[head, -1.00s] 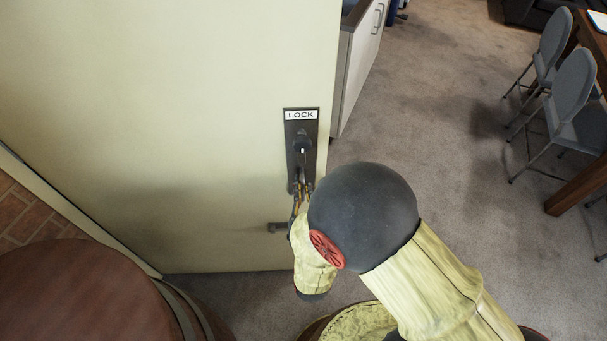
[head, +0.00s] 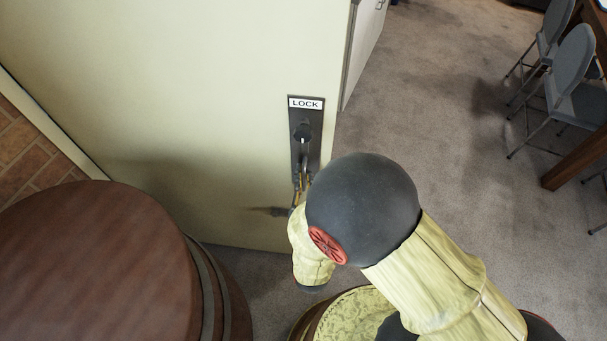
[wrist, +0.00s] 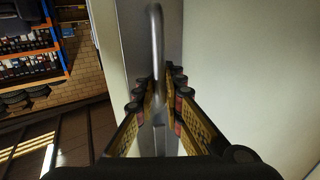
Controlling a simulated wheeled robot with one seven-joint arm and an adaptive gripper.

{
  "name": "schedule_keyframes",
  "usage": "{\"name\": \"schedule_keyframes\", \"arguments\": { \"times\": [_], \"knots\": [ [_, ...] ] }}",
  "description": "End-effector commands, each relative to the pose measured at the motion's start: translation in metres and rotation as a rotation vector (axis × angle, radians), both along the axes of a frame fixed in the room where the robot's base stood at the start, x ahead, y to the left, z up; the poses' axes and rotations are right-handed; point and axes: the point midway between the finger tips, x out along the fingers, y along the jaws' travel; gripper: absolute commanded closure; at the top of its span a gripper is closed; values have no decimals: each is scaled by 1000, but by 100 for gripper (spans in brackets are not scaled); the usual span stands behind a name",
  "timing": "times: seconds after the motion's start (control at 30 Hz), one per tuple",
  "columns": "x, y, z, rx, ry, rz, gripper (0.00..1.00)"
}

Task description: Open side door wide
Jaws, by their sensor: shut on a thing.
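The side door (head: 190,90) is a cream panel standing ajar, its free edge near the middle of the head view. A dark lock plate (head: 295,150) marked LOCK is fixed near that edge, with a round knob (head: 302,132) and a handle below it. In the wrist view the grey metal handle (wrist: 157,50) runs between the fingers. My gripper (wrist: 160,95) is shut on the handle, one finger on each side. In the head view my arm hides part of the gripper and the lower handle.
Grey chairs (head: 573,70) and a wooden table (head: 578,160) stand at the right. A round brown drum-like shape fills the lower left. Carpet (head: 430,100) lies clear between door and chairs. The wrist view shows an orange-framed shelf (wrist: 62,45) at left.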

Motion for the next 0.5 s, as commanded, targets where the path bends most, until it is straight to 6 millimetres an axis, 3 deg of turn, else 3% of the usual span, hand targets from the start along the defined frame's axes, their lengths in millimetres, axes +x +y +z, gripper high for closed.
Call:
{"name": "schedule_keyframes", "arguments": {
  "times": [0.03, 0.07, 0.3, 0.5],
  "knots": [
    [0, 0, 1, 0, -3, -2, 100],
    [0, 0, 1, 0, -3, -2, 90],
    [0, 0, 1, 0, -2, -1, 76],
    [0, 0, 0, 0, -1, 0, 74]
  ]
}}
